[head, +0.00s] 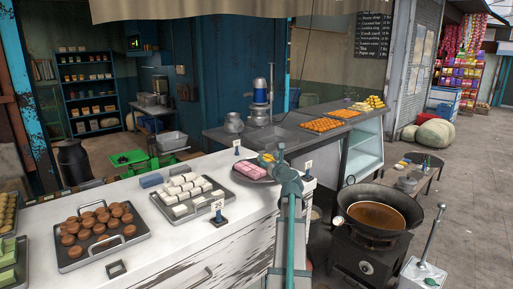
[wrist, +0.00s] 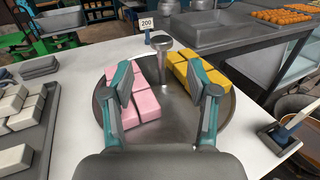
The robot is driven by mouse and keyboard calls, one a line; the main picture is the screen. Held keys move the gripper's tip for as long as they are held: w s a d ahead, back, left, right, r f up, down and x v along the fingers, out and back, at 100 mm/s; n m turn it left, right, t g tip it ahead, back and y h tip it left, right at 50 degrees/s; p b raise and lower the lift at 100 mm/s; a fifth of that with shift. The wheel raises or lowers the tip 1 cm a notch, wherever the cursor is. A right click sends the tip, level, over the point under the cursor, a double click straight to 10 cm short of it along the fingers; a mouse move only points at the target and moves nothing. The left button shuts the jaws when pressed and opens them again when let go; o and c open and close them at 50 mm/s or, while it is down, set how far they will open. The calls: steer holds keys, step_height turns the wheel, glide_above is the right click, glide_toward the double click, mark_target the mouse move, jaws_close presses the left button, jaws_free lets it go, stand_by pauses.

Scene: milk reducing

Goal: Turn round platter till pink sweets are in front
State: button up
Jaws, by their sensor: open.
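The round platter (wrist: 155,141) is a dark metal disc on the white counter, with an upright metal knob (wrist: 162,66) rising from it. Pink sweets (wrist: 141,104) lie on its left side in the wrist view, and yellow sweets (wrist: 197,72) lie at its far right. In the head view the pink sweets (head: 250,171) show at the left of the platter, whose right part is hidden behind my arm. My gripper (wrist: 161,90) is open above the platter, its fingers apart on either side with the knob visible between them. Contact with the knob or sweets cannot be told.
A tray of white sweets (head: 207,205) stands left of the platter, with a tray of brown sweets (head: 66,262) farther left. Price signs (head: 217,211) stand on the counter, one (wrist: 147,24) behind the platter. A wok (head: 379,212) on a stove is at the right.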

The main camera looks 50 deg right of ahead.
mark_target(262, 151)
steer(key=p+x, duration=0.2)
steer(key=x, duration=0.8)
steer(key=shift+w+d+f+p, duration=0.1)
steer(key=shift+w+d+p, duration=0.05)
steer(key=shift+d+p, duration=0.2)
steer(key=shift+a, duration=0.1)
jaws_close()
